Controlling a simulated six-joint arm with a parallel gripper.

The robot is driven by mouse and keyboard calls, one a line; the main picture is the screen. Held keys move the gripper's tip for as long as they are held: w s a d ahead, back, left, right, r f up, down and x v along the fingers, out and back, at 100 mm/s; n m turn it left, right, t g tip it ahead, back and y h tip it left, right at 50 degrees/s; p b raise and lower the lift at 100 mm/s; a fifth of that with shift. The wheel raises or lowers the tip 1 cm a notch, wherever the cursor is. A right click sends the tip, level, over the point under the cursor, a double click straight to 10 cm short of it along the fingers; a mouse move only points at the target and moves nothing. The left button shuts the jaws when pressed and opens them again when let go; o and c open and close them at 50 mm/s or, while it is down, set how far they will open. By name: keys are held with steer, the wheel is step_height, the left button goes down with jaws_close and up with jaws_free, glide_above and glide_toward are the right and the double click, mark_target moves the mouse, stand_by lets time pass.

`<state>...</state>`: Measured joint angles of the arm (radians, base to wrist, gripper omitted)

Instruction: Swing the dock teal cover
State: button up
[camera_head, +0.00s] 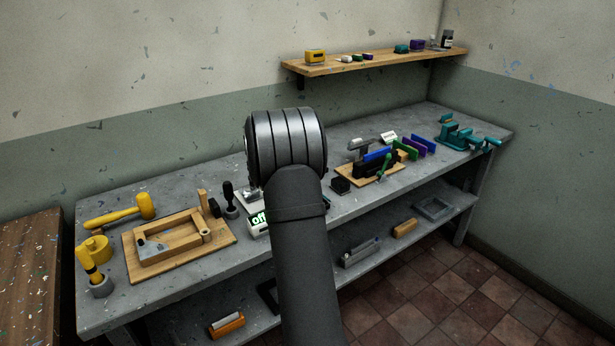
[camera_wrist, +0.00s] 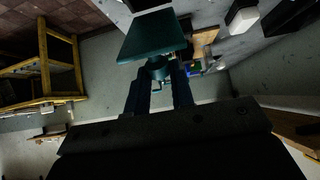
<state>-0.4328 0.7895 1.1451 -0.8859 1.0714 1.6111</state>
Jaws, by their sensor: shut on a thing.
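In the wrist view, the teal cover (camera_wrist: 152,36) is a flat dark-teal panel just beyond my fingertips. A short round teal part (camera_wrist: 157,63), which looks like a knob on the cover, sits between the fingers. My gripper (camera_wrist: 160,72) is shut on this part, with a finger on either side. In the head view, my dark arm and wrist hide the gripper and the cover. The hinge and how far the cover is swung cannot be made out.
A wooden frame on a board (camera_head: 180,243) and a yellow mallet (camera_head: 125,213) lie to the left. A teal vise (camera_head: 458,135) stands at the right end. A shelf (camera_head: 370,62) hangs above.

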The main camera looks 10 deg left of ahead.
steer(key=shift+r, duration=0.1)
steer(key=shift+w+d+r, duration=0.3)
steer(key=shift+w+d, duration=0.3)
steer(key=shift+w+d+r, duration=0.25)
steer(key=shift+w+d, duration=0.45)
steer(key=shift+w+d+r, duration=0.1)
steer(key=shift+w+d, duration=1.05)
steer(key=shift+d, duration=0.05)
steer(key=shift+w, duration=0.1)
steer(key=shift+w+d+f, duration=0.2)
steer(key=shift+w+d, duration=0.4)
steer(key=shift+w+d+f, duration=0.15)
steer(key=shift+w+d, duration=0.4)
steer(key=shift+d, duration=0.05)
